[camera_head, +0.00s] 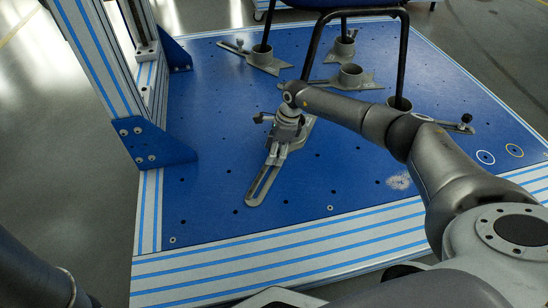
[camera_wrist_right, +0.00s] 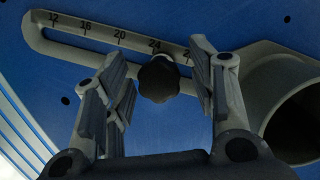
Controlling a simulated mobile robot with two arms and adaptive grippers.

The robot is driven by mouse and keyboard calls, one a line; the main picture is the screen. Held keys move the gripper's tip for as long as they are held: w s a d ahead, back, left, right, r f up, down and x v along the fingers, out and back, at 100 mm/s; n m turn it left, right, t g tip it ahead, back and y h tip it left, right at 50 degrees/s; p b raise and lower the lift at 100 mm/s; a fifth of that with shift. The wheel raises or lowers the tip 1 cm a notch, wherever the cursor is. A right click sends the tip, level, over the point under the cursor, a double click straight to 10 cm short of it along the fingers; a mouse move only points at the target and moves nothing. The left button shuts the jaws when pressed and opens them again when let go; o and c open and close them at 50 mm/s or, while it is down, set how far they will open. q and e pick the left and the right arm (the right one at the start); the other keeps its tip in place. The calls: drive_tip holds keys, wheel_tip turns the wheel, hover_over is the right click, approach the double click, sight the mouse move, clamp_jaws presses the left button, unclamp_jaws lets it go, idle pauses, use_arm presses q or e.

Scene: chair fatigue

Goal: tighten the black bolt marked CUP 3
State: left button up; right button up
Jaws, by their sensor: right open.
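A black knobbed bolt (camera_wrist_right: 158,80) sits at the slot of a grey bracket (camera_wrist_right: 100,34) with a printed number scale, in the right wrist view. No CUP 3 marking is readable. The bracket's cup (camera_wrist_right: 296,112) is at the right of that view. My right gripper (camera_wrist_right: 156,76) is open, with its fingers on either side of the bolt; contact cannot be told. In the head view my right gripper (camera_head: 284,130) is over the near slotted bracket (camera_head: 264,186) and hides most of its bolt and cup area. My left gripper is not in view.
Other cups (camera_head: 350,76) stand on the blue platform (camera_head: 220,165), with black bolts (camera_head: 466,119) on some brackets. Dark chair legs (camera_head: 312,45) rise among them. A striped upright frame (camera_head: 105,60) with a blue corner bracket (camera_head: 150,142) stands at left. The platform's near left is clear.

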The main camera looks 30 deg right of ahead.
drive_tip(key=shift+f+n+b, duration=0.15)
drive_tip(key=shift+n+b, duration=0.25)
drive_tip(key=shift+b, duration=0.3)
drive_tip(key=shift+n+g+b, duration=0.4)
drive_tip(key=shift+n+b, duration=0.75)
drive_tip(key=shift+n, duration=0.35)
